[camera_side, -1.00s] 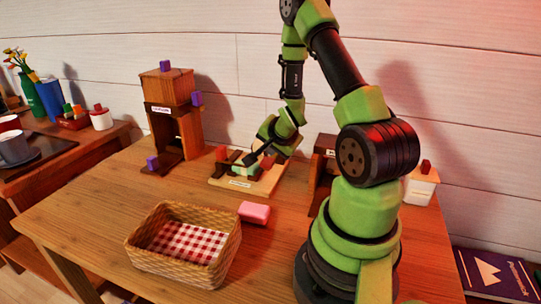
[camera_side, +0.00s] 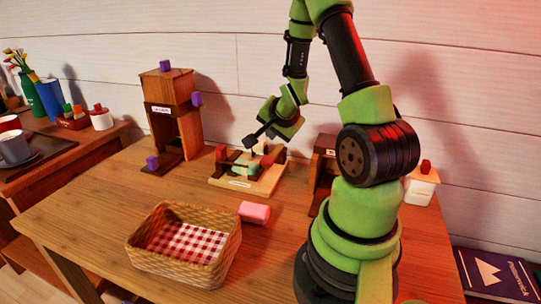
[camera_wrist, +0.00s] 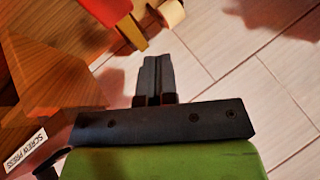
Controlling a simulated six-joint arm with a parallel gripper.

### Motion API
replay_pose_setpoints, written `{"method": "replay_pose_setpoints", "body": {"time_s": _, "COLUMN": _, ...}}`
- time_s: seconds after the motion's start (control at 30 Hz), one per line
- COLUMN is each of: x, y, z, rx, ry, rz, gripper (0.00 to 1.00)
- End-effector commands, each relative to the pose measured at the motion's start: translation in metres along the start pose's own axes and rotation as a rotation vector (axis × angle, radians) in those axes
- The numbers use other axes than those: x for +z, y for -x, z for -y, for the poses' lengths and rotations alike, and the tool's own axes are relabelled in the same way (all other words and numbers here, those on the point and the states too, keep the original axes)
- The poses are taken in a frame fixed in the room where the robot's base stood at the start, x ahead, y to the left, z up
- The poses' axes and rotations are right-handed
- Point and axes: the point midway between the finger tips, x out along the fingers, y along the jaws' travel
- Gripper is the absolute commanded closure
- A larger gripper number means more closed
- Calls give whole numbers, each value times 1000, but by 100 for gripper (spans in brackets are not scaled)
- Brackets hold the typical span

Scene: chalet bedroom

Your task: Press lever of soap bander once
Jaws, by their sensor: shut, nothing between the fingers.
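The low device (camera_side: 236,184) on a pale wooden board with a small front label stands at mid table in the side view; I take it to be the soap bander. A pale green block, likely soap, (camera_side: 246,168) sits in its middle. Red parts (camera_side: 221,153) show at its left and right; I cannot tell which is the lever. My gripper (camera_side: 250,140) is shut and empty, just above the device and apart from it. In the wrist view the shut dark fingers (camera_wrist: 158,76) show with nothing between them.
A wicker basket (camera_side: 180,275) with checked cloth and a pink block (camera_side: 255,212) lie in front. A tall wooden machine (camera_side: 168,88) stands left, a dark wooden one (camera_side: 323,160) right. The wrist view shows a wooden part labelled "screw press" (camera_wrist: 24,152) and a red part (camera_wrist: 108,10).

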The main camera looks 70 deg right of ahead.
Motion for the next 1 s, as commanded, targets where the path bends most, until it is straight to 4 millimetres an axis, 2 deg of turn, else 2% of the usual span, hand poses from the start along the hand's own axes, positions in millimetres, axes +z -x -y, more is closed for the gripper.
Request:
{"method": "replay_pose_setpoints", "body": {"time_s": 0.3, "x": -13, "y": 17, "z": 13, "rx": -2, "ry": 0, "rz": -1, "gripper": 100}}
{"method": "replay_pose_setpoints", "body": {"time_s": 1.0, "x": -12, "y": 17, "z": 12, "rx": 0, "ry": 0, "rz": 0, "gripper": 100}}
